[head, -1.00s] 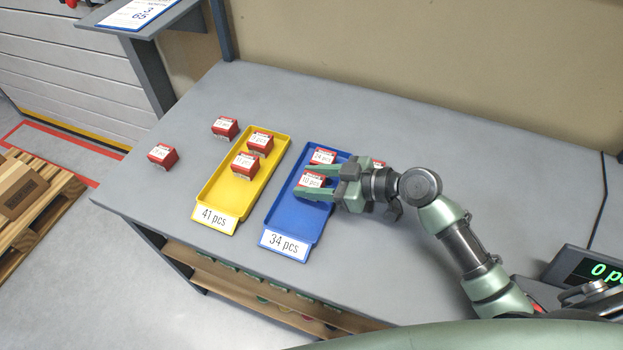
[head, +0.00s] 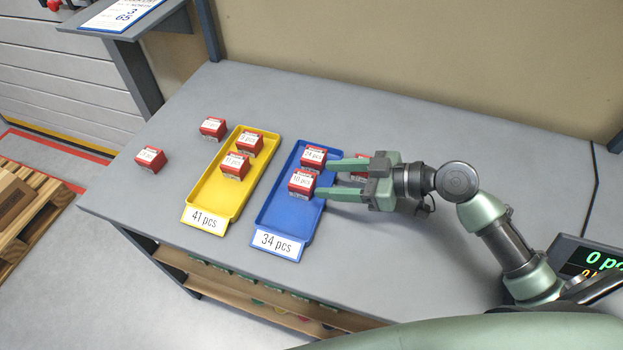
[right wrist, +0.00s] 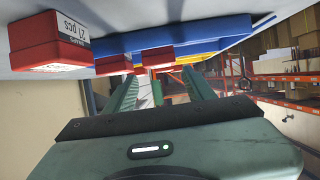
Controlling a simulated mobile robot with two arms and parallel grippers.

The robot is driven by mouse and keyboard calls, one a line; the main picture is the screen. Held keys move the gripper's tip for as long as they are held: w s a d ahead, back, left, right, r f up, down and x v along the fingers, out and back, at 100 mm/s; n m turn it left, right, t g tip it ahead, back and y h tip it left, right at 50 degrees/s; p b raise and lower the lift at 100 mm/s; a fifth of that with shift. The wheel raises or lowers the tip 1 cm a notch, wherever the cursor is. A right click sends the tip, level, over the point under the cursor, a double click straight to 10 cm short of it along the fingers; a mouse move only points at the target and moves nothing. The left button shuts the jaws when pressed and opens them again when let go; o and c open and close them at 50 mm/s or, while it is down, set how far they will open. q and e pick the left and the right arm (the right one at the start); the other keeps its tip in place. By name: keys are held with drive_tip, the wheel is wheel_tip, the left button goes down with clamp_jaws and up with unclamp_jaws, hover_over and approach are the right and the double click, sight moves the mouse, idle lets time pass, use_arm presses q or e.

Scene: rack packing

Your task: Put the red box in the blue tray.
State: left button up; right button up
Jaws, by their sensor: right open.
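The blue tray (head: 286,215) lies on the grey table, labelled 34 pcs. Two red boxes are in it: one marked 10 pcs (head: 302,184) and one behind it (head: 313,158). My right gripper (head: 328,178) is open and empty at the tray's right edge, its fingers pointing left towards these boxes. Another red box (head: 360,167) is on the table right of the tray, mostly hidden behind the gripper. In the right wrist view this box (right wrist: 42,45) reads 21 pcs, and the blue tray (right wrist: 190,38) shows ahead of the open fingers. My left gripper is not in view.
A yellow tray (head: 215,202) labelled 41 pcs, holding two red boxes, lies left of the blue one. Two more red boxes, one near the back (head: 212,128) and one further left (head: 150,159), stand on the table. A digital display (head: 590,262) is at the right. The front table area is clear.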

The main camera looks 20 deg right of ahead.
drive_tip(key=shift+v, duration=2.3)
